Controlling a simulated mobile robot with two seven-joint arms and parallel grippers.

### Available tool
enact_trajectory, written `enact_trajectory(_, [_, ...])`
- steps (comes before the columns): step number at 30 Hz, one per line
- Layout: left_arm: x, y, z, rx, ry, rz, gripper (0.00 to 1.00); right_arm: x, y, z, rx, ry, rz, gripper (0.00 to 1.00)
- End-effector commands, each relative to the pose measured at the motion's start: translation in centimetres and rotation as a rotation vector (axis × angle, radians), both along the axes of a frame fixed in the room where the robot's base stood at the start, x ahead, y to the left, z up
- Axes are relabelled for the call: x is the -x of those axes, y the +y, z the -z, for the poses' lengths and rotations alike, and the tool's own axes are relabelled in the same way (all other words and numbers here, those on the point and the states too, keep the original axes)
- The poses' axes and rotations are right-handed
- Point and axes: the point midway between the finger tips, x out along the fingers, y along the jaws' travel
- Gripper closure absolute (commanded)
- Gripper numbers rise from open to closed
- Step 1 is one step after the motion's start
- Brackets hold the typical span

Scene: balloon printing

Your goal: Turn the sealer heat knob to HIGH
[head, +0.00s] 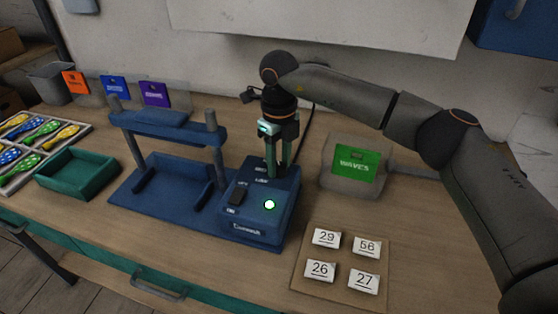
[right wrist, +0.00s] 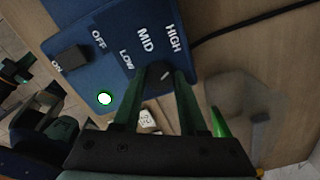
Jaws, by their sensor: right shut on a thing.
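The blue sealer box (head: 252,232) stands on the table, its green light (head: 270,205) glowing on top. Its dark heat knob (right wrist: 158,70) shows in the right wrist view, below labels OFF, LOW, MID and HIGH (right wrist: 174,38). My right gripper (head: 278,163) points down over the back of the box. It is shut on the knob, its green fingers on either side. A small white mark shows on the knob, but I cannot tell its setting. Dark parts with green pieces at the left of the right wrist view look like my left gripper (right wrist: 28,85); its jaws are unclear.
A black switch (head: 238,194) sits on the box. The blue press frame (head: 165,135) stands left, a green tray (head: 78,172) beyond it. A black cable runs behind the box.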

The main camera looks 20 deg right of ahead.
Motion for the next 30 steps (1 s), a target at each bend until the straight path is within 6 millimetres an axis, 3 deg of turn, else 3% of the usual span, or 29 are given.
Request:
enact_trajectory(1, [0.0,0.0,0.0,0.0,0.0,0.0,1.0,0.0,0.0,-0.1,0.0,-0.001,0.003,1.0])
enact_trajectory(2, [0.0,0.0,0.0,0.0,0.0,0.0,1.0,0.0,0.0,-0.1,0.0,-0.001,0.003,0.56])
enact_trajectory(9, [0.0,0.0,0.0,0.0,0.0,0.0,1.0,0.0,0.0,0.0,0.0,-0.001,0.001,0.29])
enact_trajectory(20, [0.0,0.0,0.1,0.0,0.0,0.0,1.0,-0.1,0.0,-0.7,-0.002,-0.004,0.0,0.28])
enact_trajectory(30, [0.0,0.0,0.5,0.0,0.0,0.0,1.0,-0.1,0.0,-7.5,-0.002,-0.005,0.001,0.28])
